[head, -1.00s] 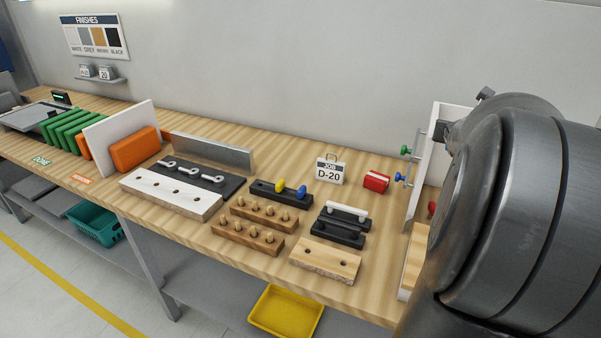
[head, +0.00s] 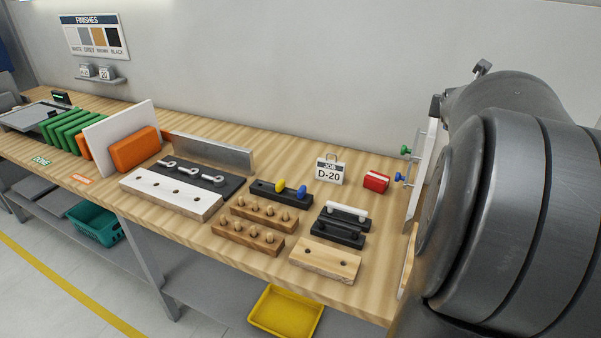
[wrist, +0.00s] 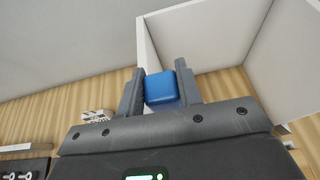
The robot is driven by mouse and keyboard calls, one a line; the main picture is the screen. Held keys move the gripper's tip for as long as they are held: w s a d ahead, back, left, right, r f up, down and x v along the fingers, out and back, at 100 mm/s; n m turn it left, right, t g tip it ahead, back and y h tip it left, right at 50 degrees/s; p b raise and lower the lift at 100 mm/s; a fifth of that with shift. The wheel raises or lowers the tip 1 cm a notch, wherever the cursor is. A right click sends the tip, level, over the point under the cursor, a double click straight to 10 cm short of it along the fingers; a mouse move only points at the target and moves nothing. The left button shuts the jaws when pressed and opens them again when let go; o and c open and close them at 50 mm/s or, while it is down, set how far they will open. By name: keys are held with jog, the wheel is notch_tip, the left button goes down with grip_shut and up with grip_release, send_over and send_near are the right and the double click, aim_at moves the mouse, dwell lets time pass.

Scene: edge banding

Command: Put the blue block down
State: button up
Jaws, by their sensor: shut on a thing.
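The blue block (wrist: 161,90) shows in the wrist view, held between the two grey fingers of my gripper (wrist: 159,84). The gripper is shut on it. Behind the block, the edge of a white-walled open box (wrist: 193,38) stands close; I cannot tell whether the block touches it. In the head view my arm covers the right side, and both the gripper and the block are hidden behind it.
Bare bench lies in front of the wall.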

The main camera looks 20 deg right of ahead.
jog(key=w+a+f+n+t+y, duration=0.1)
jog(key=w+a+f, duration=0.15)
jog(key=w, duration=0.75)
jog(key=w+a+f+n+y, duration=0.15)
jog(key=w+a, duration=0.25)
jog(key=w, duration=0.6)
jog(key=w+a+f+n+t+y, duration=0.2)
jog(key=w+a+f, duration=1.5)
jog(key=w, duration=0.2)
notch_tip(320, 180, down, 6)
jog(key=shift+a+f, duration=0.1)
jog(key=shift+a, duration=0.05)
jog(key=shift+f, duration=2.1)
jog(key=shift+f, duration=0.15)
jog(key=o, duration=1)
jog(key=shift+c, duration=0.2)
